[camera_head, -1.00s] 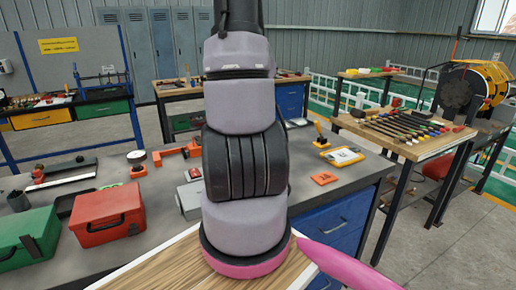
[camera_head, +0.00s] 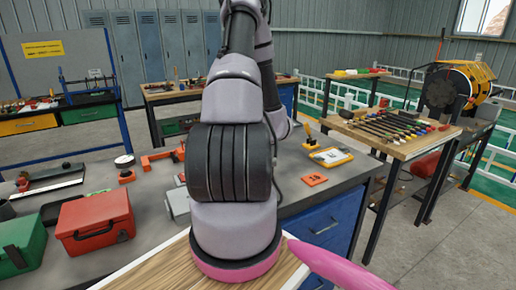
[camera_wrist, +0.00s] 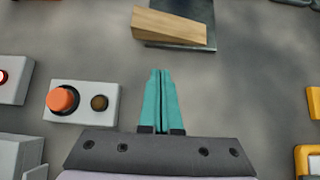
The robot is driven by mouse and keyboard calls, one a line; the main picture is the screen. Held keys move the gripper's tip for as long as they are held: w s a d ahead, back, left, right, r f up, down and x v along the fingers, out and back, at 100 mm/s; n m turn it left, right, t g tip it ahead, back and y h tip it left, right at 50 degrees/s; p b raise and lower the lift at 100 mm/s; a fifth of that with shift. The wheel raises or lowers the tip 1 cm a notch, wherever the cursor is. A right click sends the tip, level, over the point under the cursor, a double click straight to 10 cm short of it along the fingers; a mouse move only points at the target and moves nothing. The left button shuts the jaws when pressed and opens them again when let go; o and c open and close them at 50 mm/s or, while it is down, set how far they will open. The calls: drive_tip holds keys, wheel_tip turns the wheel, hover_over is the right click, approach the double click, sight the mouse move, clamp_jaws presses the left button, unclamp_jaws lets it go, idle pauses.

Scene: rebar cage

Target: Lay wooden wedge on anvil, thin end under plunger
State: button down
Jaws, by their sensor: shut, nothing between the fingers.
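A wooden wedge (camera_wrist: 169,27) lies on a dark flat plate (camera_wrist: 203,44) at the top of the wrist view. Its thick end is at the left and it narrows to the right. I cannot tell whether this plate is the anvil. My gripper (camera_wrist: 161,73) has its teal fingers together, with nothing between them. The fingertips are just below the wedge in the picture, with a small gap visible. No plunger can be made out in the wrist view. In the head view my arm hides the wedge and the gripper.
A grey box with an orange button (camera_wrist: 62,99) stands left of my fingers. A yellow-edged item (camera_wrist: 308,160) is at lower right. On the grey bench a red toolbox (camera_head: 95,222), a green box (camera_head: 22,245), a dial gauge (camera_head: 125,163) and an orange tag (camera_head: 314,180) surround my arm.

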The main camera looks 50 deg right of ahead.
drive_tip(key=w, duration=0.1)
drive_tip(key=w+d+f, duration=0.1)
drive_tip(key=w, duration=0.2)
drive_tip(key=shift+w+d+f, duration=0.2)
drive_tip(key=shift+w+f, duration=0.05)
drive_tip(key=shift+w, duration=0.05)
drive_tip(key=shift+w+d, duration=0.1)
drive_tip(key=shift+w, duration=0.25)
drive_tip(key=shift+w, duration=0.1)
drive_tip(key=w, duration=0.2)
drive_tip(key=w+d, duration=0.1)
drive_tip(key=w, duration=0.1)
drive_tip(key=w+d, duration=0.1)
drive_tip(key=w, duration=0.1)
drive_tip(key=shift+s, duration=0.15)
